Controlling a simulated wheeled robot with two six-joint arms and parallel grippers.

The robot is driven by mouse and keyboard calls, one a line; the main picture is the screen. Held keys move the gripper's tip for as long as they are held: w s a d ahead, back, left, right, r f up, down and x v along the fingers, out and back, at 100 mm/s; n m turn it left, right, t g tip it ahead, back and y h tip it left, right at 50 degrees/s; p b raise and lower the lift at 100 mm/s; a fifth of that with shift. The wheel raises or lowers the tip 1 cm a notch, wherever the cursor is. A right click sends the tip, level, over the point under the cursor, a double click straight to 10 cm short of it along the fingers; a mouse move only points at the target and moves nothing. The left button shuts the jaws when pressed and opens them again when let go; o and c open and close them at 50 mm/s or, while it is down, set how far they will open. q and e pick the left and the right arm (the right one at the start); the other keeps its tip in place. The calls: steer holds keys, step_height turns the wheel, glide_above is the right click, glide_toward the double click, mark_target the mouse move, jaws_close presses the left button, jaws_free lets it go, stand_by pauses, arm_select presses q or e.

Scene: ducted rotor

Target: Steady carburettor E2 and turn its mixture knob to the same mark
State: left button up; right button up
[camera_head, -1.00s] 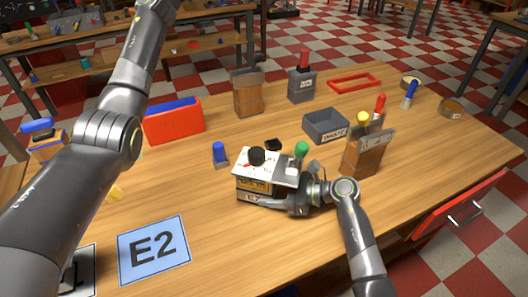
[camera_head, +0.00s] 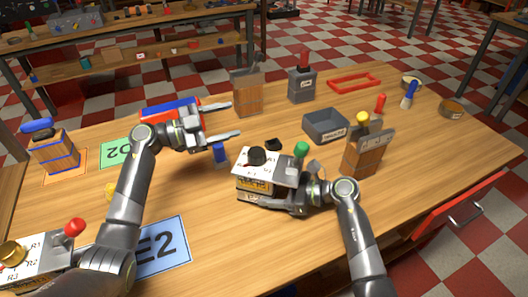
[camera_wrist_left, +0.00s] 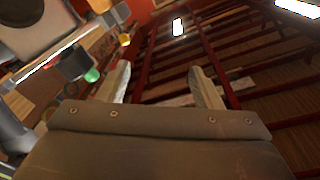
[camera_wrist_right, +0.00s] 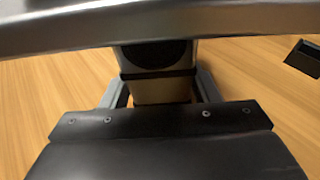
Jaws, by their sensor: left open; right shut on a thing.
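A carburettor (camera_head: 252,187) with a white top plate, a black knob (camera_head: 257,155) and a green knob (camera_head: 301,148) stands on the table near the middle. Its label is too small to read. My right gripper (camera_head: 283,200) is shut on its lower body from the right; the held body also shows in the right wrist view (camera_wrist_right: 160,88). My left gripper (camera_head: 234,118) is open and empty, above the table and behind the carburettor, pointing right. A second carburettor (camera_head: 40,250) with a brass knob, a red knob and marks R1, R2, R3 is at the lower left. A blue E2 card (camera_head: 168,240) lies partly under my left arm.
A blue-capped item (camera_head: 220,153) stands just below my left gripper. A red and blue box (camera_head: 160,108) is behind it. The front middle is clear.

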mark_target(264, 150)
arm_select(q)
steer(key=s+a+f+n+g, duration=0.2)
steer(key=s+f+n+g, duration=0.15)
steer(key=s, duration=0.55)
steer(key=shift+n+t, duration=0.45)
steer(key=d, duration=0.3)
steer(key=w+d, duration=0.1)
steer(key=d, duration=0.7)
steer(key=shift+w+d+f, duration=0.15)
steer(key=shift+w+d, duration=0.1)
steer(key=c, duration=1)
steer(key=shift+g, duration=0.3)
